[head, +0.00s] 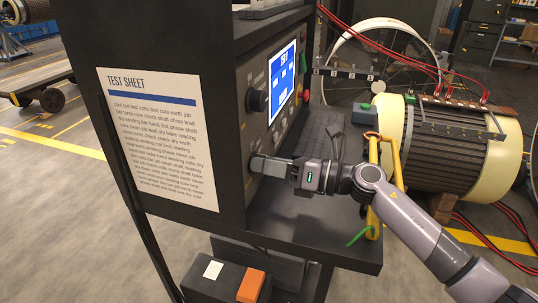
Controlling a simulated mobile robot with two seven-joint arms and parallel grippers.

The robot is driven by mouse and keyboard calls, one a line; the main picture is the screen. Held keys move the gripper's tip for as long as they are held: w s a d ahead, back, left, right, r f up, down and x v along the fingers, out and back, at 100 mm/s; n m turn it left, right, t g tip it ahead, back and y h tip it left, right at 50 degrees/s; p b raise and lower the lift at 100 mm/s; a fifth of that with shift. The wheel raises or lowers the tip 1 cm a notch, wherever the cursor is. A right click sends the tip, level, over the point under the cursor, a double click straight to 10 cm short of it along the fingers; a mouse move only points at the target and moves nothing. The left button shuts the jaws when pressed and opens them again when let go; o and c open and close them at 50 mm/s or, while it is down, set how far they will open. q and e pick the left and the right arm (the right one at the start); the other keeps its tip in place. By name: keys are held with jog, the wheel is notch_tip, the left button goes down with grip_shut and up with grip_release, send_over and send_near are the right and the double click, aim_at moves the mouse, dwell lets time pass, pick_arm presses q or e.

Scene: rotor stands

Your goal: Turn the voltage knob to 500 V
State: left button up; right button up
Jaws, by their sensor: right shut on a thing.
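The dark test cabinet (199,40) has a control panel on its right-hand face. A blue lit screen (283,75) sits on that panel, its digits too small to read. A black round knob (257,101) stands out left of the screen. My right gripper (257,163) is at the lower left of the panel, shut on a lower dark knob that its fingers mostly hide. I cannot read the panel labels, so which knob is marked for voltage, and its setting, I cannot tell. My left gripper is not in view.
A test sheet (158,140) covers the cabinet's left face. A dark shelf (330,225) below the panel holds a yellow-handled item and a green lead. A large rotor (445,150) with red cables stands at the right. A box (222,288) sits below.

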jog(key=shift+w+d+m+p, duration=0.1)
jog(key=shift+m+p, duration=3.1)
jog(key=shift+m, duration=1.7)
jog(key=o, duration=1)
jog(key=shift+o, duration=0.2)
jog(key=v, duration=0.7)
jog(key=shift+b, duration=0.35)
jog(key=shift+d, duration=0.1)
